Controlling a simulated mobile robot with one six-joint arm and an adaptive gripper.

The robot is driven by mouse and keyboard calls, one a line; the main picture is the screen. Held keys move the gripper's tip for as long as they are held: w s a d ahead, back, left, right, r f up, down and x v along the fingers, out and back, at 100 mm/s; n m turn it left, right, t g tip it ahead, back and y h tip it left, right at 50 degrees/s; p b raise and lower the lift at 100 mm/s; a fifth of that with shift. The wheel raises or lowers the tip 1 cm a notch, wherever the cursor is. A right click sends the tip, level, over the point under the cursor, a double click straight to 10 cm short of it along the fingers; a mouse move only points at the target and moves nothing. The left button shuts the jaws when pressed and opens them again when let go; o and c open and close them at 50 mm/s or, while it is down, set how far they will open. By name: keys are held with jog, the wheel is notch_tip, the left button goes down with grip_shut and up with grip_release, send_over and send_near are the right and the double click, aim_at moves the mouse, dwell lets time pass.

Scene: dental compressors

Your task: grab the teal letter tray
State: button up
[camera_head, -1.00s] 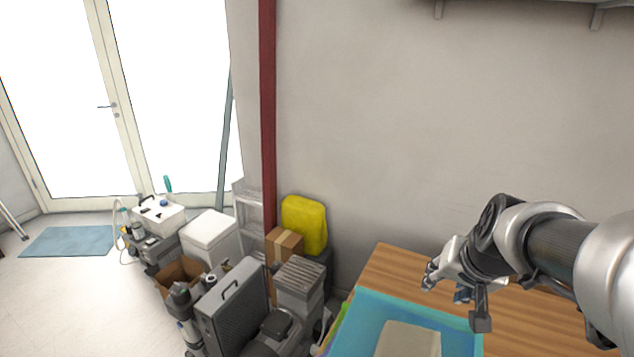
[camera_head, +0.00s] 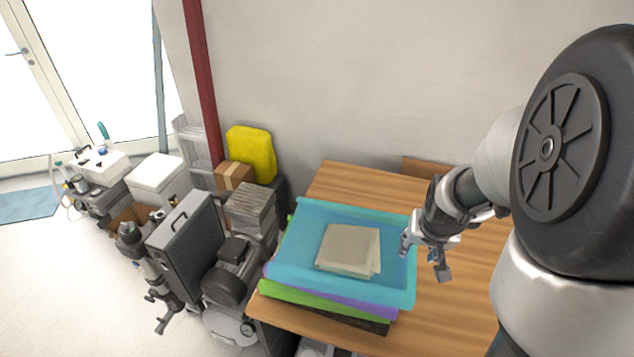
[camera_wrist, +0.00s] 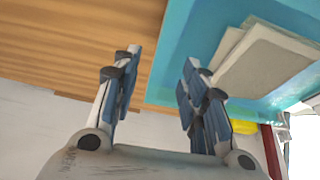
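The teal letter tray (camera_head: 298,245) lies on top of a stack of trays on the wooden table. A beige folded cloth or paper stack (camera_head: 347,249) lies inside it. My gripper (camera_head: 421,257) is beside the tray's right edge in the head view, close to its rim. In the wrist view my gripper (camera_wrist: 158,75) has its two fingers spread apart with nothing held between them. The teal tray (camera_wrist: 185,50) shows behind and to the right of the right finger there, with the beige stack (camera_wrist: 268,62) in it. Whether a finger touches the rim cannot be told.
Purple (camera_head: 350,300) and green (camera_head: 300,298) trays lie under the teal one. The wooden table (camera_head: 345,180) is bare behind the stack. Compressors and a grey case (camera_head: 187,243) crowd the floor to the left. A wall stands behind the table.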

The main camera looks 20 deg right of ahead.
aim_at(413, 254)
jog(key=b+x, duration=0.2)
jog(key=x, duration=0.4)
jog(key=shift+a, duration=0.15)
grip_shut()
dwell(0.4)
